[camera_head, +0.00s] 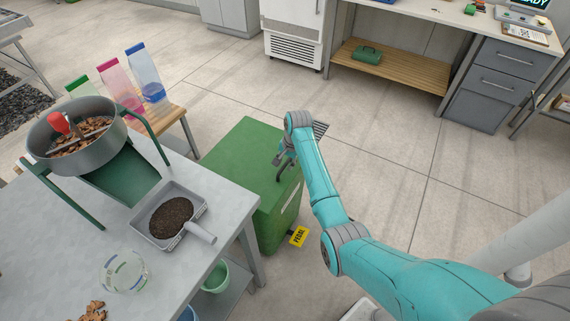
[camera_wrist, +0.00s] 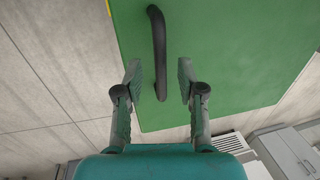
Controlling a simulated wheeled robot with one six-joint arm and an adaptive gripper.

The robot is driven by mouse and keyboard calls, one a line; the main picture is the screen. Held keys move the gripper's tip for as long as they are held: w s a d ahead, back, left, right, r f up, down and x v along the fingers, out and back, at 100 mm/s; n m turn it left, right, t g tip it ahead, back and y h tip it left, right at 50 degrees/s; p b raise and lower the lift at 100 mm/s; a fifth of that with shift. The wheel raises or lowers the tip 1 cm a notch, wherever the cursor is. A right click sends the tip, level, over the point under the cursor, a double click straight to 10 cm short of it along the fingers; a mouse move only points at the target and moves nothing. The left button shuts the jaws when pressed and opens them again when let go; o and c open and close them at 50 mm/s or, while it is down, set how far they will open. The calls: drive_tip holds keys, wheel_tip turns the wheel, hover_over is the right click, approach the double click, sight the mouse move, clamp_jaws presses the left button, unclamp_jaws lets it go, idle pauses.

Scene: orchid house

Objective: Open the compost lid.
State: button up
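The green compost bin (camera_head: 265,225) stands on the floor beside the grey table, its flat green lid (camera_head: 237,155) apparently down. A dark curved handle (camera_head: 281,173) is on the lid near its right edge; in the wrist view the black handle (camera_wrist: 157,45) runs lengthwise between the fingertips. My gripper (camera_head: 284,157) is over the handle's side of the lid. In the wrist view my gripper (camera_wrist: 159,68) is open, one finger on each side of the handle's lower part, with visible gaps. Whether the fingers are level with the bar is hard to tell.
A yellow pedal sign (camera_head: 299,236) is at the bin's foot. The grey table (camera_head: 70,240) at the left holds a sieve pan (camera_head: 112,135) and a scoop of soil (camera_head: 192,240). Bags stand on a wooden stand (camera_head: 170,128) behind. The floor right of my arm is clear.

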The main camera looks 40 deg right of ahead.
drive_tip(key=shift+w+a+f, duration=0.1)
drive_tip(key=shift+w+f, duration=0.05)
drive_tip(key=shift+f, duration=0.5)
clamp_jaws()
